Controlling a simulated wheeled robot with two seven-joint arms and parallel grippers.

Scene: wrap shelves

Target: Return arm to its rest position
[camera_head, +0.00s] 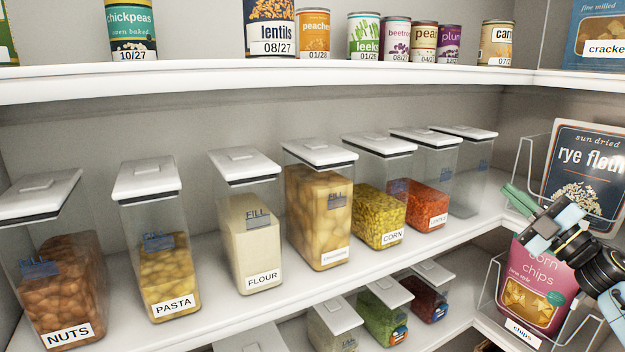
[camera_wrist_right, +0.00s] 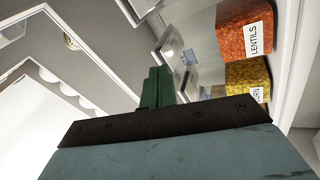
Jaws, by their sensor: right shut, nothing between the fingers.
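My right gripper (camera_head: 520,209) comes in from the right edge of the head view, in front of the corn chips bag and just below the rye flour bag. Its green fingers are together and hold nothing. In the right wrist view the green fingers (camera_wrist_right: 156,88) are also closed, with shelf containers beyond them. My right arm (camera_head: 585,260) hides part of the corn chips bag. My left gripper is not in view.
The middle shelf (camera_head: 230,310) holds several lidded containers, including nuts (camera_head: 60,285), pasta (camera_head: 168,275) and flour (camera_head: 252,235). The upper shelf (camera_head: 300,78) holds cans. A corn chips bag (camera_head: 535,290) and a rye flour bag (camera_head: 590,165) stand in clear holders at the right, close to my arm.

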